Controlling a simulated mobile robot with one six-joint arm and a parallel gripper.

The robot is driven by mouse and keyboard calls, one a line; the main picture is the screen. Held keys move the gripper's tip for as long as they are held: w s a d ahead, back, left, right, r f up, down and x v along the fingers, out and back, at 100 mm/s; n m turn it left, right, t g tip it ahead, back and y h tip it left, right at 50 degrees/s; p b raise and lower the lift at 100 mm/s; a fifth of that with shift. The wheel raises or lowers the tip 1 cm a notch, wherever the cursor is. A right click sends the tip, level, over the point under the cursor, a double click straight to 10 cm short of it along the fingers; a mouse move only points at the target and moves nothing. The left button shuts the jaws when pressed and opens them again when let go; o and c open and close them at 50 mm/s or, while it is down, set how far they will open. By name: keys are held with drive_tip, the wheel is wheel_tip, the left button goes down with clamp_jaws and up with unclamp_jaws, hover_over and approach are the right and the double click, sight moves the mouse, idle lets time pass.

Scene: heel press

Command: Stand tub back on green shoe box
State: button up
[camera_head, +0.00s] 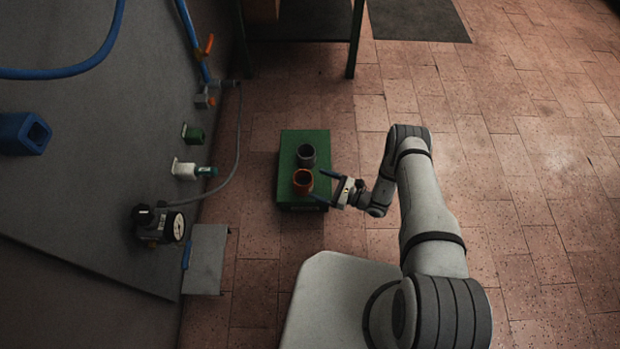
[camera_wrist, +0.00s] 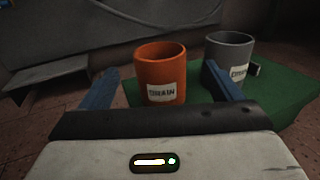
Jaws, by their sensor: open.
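An orange tub (camera_head: 303,188) with a white DRAIN label stands upright on the green shoe box (camera_head: 290,150). In the wrist view the orange tub (camera_wrist: 161,65) shows between my finger tips, its mouth open upward. A grey tub (camera_head: 306,157), also labelled, stands upright on the same box; in the wrist view the grey tub (camera_wrist: 230,50) is behind and right of the orange one. My gripper (camera_head: 322,187) is open at the box's right side, its fingers pointing at the orange tub. I cannot tell whether they touch it. The lower part of the grey tub is partly hidden by my right finger.
A grey machine panel (camera_head: 90,200) stands left, with a pressure gauge (camera_head: 178,227), fittings and a grey hose (camera_head: 238,140) near the box. A green-legged table (camera_head: 353,45) is at the back. The tiled floor to the right is clear.

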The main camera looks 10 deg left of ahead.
drive_tip(key=d, duration=0.3)
drive_tip(key=s+d, duration=0.1)
drive_tip(key=d, duration=0.1)
drive_tip(key=w+d+r+n+g+h, duration=0.15)
drive_tip(key=r+n+g+h, duration=0.35)
drive_tip(key=r, duration=1)
drive_tip(key=d+r+n+g+h, duration=0.1)
drive_tip(key=d+r+n+g, duration=0.35)
drive_tip(key=r, duration=1.15)
drive_tip(key=s+d+r+n+t+h, duration=0.4)
drive_tip(key=s+d+r+n+h, duration=0.1)
drive_tip(key=s+r, duration=0.4)
drive_tip(key=s+d+r+n+t+h, duration=0.4)
drive_tip(key=s+d+r, duration=0.4)
drive_tip(key=r, duration=0.4)
drive_tip(key=s+n+h, duration=0.1)
drive_tip(key=h, duration=0.1)
drive_tip(key=shift+s+d+r+h, duration=0.25)
drive_tip(key=shift+s+h, duration=0.15)
drive_tip(key=shift+p, duration=0.3)
